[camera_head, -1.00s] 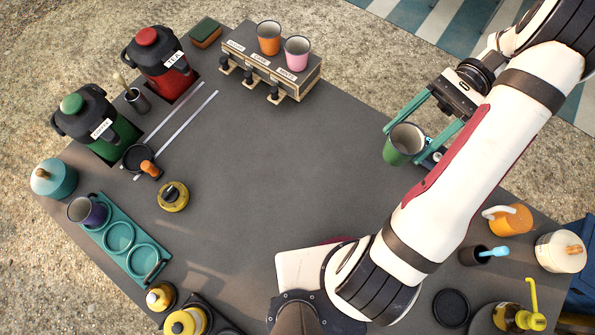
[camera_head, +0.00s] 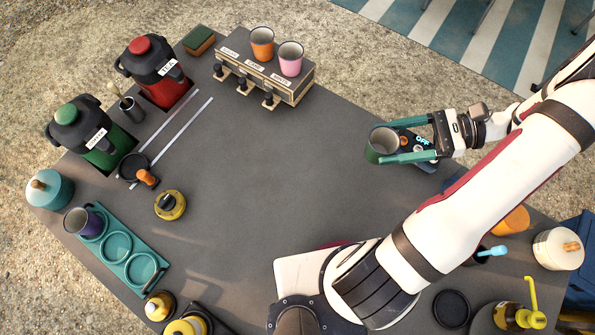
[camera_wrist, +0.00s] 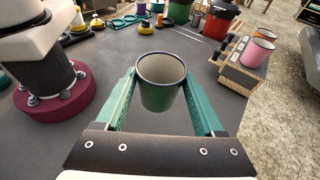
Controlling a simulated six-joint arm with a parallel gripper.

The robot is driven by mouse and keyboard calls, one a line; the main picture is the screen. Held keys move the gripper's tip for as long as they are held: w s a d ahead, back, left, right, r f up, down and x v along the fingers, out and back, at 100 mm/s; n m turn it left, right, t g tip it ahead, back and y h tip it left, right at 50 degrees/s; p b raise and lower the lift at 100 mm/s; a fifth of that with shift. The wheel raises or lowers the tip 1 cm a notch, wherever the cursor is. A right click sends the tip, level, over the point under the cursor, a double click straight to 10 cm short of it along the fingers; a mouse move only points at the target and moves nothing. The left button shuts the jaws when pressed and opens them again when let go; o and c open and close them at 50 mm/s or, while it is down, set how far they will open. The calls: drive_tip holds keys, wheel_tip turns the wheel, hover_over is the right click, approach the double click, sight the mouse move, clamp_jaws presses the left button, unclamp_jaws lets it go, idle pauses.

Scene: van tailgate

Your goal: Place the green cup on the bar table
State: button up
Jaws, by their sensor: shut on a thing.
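The green cup (camera_head: 373,152) is at the right part of the dark grey surface (camera_head: 265,180), mouth up. My gripper (camera_head: 385,146) is shut on it, with one teal finger along each side, and reaches in from the right. The wrist view shows the cup (camera_wrist: 161,95) between the fingertips of my gripper (camera_wrist: 160,88); its inside looks empty. I cannot tell how far the cup is above the surface. I cannot clearly make out a separate bar table; thin legs (camera_head: 482,17) show at the top edge, their tops out of view.
A dark object with light markings (camera_head: 420,142) lies behind the cup under my gripper. A wooden stand (camera_head: 262,78) holds orange and pink cups. Red (camera_head: 158,72) and green (camera_head: 88,135) jugs stand left. A striped mat (camera_head: 455,35) lies beyond. The surface's middle is clear.

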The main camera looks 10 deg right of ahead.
drive_tip(key=w+a+f, duration=0.4)
drive_tip(key=a, duration=0.1)
drive_tip(key=w+a+f, duration=0.2)
drive_tip(key=a, duration=0.1)
drive_tip(key=shift+w+a+f, duration=0.2)
drive_tip(key=shift+w+f, duration=0.1)
drive_tip(key=shift+w, duration=0.05)
drive_tip(key=shift+w+a+f, duration=0.1)
drive_tip(key=shift+f, duration=1)
drive_tip(key=shift+w+a+f, duration=0.1)
drive_tip(key=shift+f, duration=1)
drive_tip(key=shift+f, duration=0.1)
